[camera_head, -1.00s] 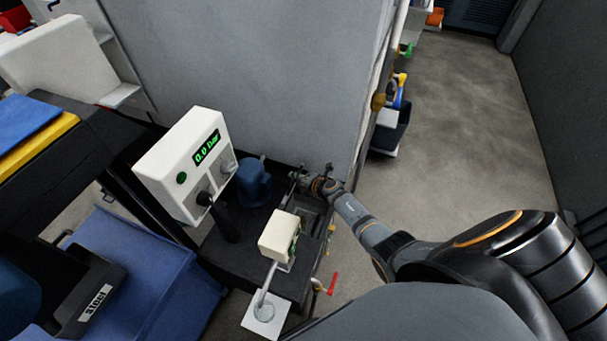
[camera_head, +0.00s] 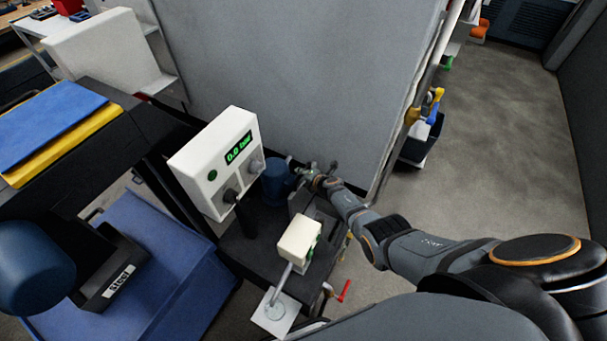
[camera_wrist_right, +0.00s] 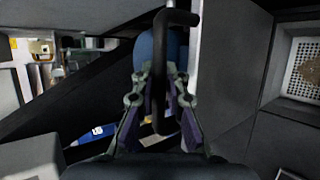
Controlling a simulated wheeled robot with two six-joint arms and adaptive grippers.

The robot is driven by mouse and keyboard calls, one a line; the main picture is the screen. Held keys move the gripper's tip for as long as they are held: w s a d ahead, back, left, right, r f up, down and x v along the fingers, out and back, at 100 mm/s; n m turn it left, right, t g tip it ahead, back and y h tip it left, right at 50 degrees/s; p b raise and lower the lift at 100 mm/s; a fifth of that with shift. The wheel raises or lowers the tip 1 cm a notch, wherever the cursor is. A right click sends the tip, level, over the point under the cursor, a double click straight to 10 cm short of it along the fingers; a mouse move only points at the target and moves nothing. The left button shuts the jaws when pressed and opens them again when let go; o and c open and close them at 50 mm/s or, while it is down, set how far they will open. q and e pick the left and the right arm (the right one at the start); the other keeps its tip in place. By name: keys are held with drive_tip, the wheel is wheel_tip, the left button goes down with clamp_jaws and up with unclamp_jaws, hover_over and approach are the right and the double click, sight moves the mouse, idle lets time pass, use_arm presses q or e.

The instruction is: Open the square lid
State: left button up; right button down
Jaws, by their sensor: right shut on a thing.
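My right gripper (camera_head: 304,172) is at the back of the dark bench, just right of a blue rounded unit (camera_head: 274,182). In the right wrist view, its fingers (camera_wrist_right: 160,90) are closed around a black bar handle (camera_wrist_right: 177,17). I cannot make out the square lid clearly; the arm and gripper cover much of that spot. A perforated white square plate (camera_wrist_right: 305,68) shows inside a dark recess at the right of the wrist view. My left gripper is not in view.
A white gauge box (camera_head: 215,165) reading 0.0 bar stands left of the gripper. A small cream box (camera_head: 299,238) and a red-handled lever (camera_head: 344,291) are in front. A tall grey panel (camera_head: 300,80) rises behind. Open floor (camera_head: 510,130) lies right.

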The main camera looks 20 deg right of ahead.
drive_tip(key=shift+w+r, duration=0.1)
drive_tip(key=shift+r, duration=0.05)
drive_tip(key=c, duration=1.7)
unclamp_jaws()
drive_tip(key=shift+o, duration=0.2)
drive_tip(key=shift+s+d+r, duration=0.1)
drive_tip(key=shift+s+r, duration=0.05)
drive_tip(key=shift+s, duration=0.25)
drive_tip(key=s+d, duration=0.2)
drive_tip(key=s, duration=1)
drive_tip(key=shift+d+r, duration=0.15)
drive_tip(key=shift+d, duration=0.25)
drive_tip(key=shift+c, duration=0.4)
